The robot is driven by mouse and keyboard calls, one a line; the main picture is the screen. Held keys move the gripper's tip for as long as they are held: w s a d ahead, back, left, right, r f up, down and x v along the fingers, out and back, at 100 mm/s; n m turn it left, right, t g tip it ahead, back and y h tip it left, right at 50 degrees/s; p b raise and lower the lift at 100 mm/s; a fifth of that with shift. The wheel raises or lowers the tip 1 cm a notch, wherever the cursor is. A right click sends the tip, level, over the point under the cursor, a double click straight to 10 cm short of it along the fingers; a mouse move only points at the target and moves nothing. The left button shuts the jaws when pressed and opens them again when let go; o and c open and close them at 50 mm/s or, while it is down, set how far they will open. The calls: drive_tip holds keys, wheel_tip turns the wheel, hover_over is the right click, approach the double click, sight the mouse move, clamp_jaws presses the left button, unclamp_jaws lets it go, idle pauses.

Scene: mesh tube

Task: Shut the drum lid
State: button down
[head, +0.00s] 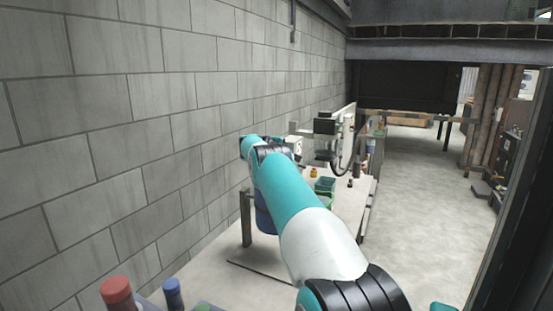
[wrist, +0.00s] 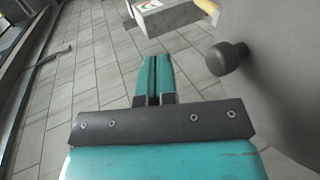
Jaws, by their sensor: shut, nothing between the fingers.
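In the wrist view my gripper (wrist: 153,60) has its two teal fingers together, with nothing between them. To its right is a large smooth grey surface (wrist: 285,75) with a dark round knob (wrist: 228,58) on it. It may be the drum or its lid; I cannot tell which. The fingertips are left of the knob and look apart from it. In the head view a blue rounded body (head: 263,213) shows partly behind my arm, beside the table. It may be the drum. My arm hides much of it, and I cannot make out a lid or my fingers there.
A light table (head: 345,210) stands ahead with green bins (head: 324,186) and a white machine (head: 340,135). A grey block wall (head: 180,110) runs along the left. A red-capped post (head: 117,292) is near at lower left. The floor (head: 420,200) at right is clear.

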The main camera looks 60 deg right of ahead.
wheel_tip(320, 180, up, 2)
drive_tip(key=shift+b, duration=0.85)
wheel_tip(320, 180, up, 9)
drive_tip(key=p, duration=0.4)
drive_tip(key=shift+a+f, duration=0.1)
drive_tip(key=shift+f, duration=0.05)
